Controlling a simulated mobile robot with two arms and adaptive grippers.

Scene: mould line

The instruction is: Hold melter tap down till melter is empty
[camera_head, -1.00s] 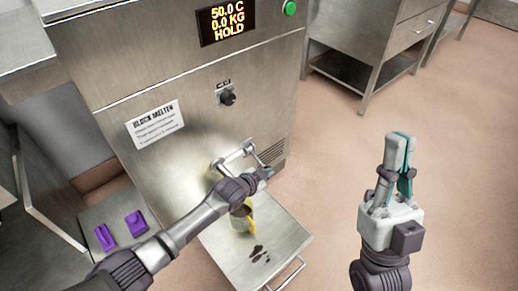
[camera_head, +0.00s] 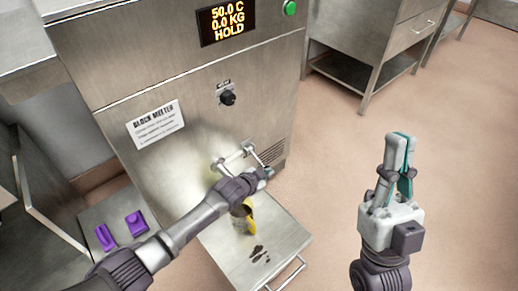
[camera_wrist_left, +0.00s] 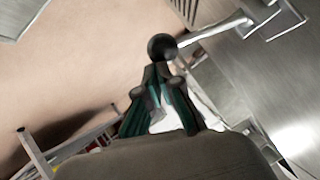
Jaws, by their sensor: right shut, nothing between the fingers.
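The block melter (camera_head: 185,85) stands in the head view, its display (camera_head: 227,22) reading 50.0 C, 0.0 KG, HOLD. The tap (camera_head: 236,158) sticks out low on its front. In the left wrist view the tap lever (camera_wrist_left: 215,32) ends in a black ball knob (camera_wrist_left: 161,46). My left gripper (camera_wrist_left: 158,75) has its fingertips at the knob, close together; whether they grip it is unclear. A yellow-marked jug (camera_head: 243,217) stands below the tap, partly behind my left arm. My right gripper (camera_head: 398,140) is shut and empty, raised over the floor.
Purple pieces (camera_head: 136,222) lie on a surface at lower left. A steel cabinet (camera_head: 385,35) stands at the back right. The floor around my right gripper is clear.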

